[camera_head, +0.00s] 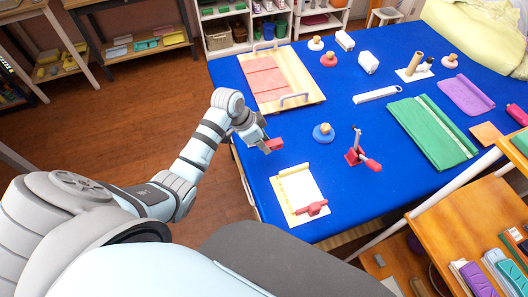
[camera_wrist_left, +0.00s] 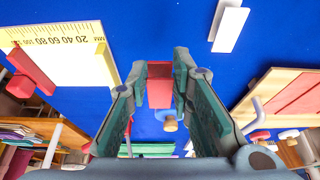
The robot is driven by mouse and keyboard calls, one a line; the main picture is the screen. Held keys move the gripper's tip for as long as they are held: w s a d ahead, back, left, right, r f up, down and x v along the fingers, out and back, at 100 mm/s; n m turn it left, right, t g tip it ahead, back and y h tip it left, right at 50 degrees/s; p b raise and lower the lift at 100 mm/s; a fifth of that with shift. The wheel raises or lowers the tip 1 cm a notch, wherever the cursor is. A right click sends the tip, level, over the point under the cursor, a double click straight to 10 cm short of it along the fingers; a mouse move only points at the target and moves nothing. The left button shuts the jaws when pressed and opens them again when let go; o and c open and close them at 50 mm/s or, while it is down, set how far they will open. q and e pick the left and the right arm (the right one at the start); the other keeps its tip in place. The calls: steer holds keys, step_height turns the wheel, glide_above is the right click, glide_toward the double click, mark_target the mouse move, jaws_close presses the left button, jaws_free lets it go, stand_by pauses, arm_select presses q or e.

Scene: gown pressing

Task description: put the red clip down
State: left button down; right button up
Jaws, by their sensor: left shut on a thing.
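My left gripper (camera_head: 262,143) is over the left edge area of the blue table (camera_head: 345,210), shut on a red clip (camera_head: 274,144). In the left wrist view the red clip (camera_wrist_left: 160,87) sits between the two fingertips of the left gripper (camera_wrist_left: 164,65), with blue cloth behind it. The clip appears held above the cloth; the exact height is hard to tell. Another red clip-like piece (camera_head: 312,208) lies on a cream ruler board (camera_head: 303,186) nearer the front; that board (camera_wrist_left: 70,62) also shows in the left wrist view. My right gripper is not in view.
A blue wooden-knobbed weight (camera_head: 323,133) and a red stand with a post (camera_head: 354,154) are to the right. A wooden board with red cloth (camera_head: 304,78) lies behind. A green folded cloth (camera_head: 428,132) lies farther right. Bare blue cloth surrounds the clip.

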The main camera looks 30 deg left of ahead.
mark_target(266, 160)
arm_select(q)
step_height(266, 160, down, 3)
steer(key=shift+a+f+b, duration=0.1)
steer(key=shift+f+b, duration=0.05)
steer(key=shift+b, duration=0.15)
steer(key=shift+s+f, duration=0.5)
steer(key=shift+s, duration=0.05)
steer(key=shift+w+f, duration=0.3)
steer(key=shift+f, duration=0.25)
steer(key=shift+s+f+b, duration=0.1)
steer(key=shift+f+b, duration=0.05)
steer(key=shift+b, duration=0.2)
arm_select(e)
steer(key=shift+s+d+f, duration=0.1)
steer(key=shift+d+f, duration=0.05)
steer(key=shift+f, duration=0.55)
arm_select(q)
steer(key=c, duration=1.4)
jaws_free()
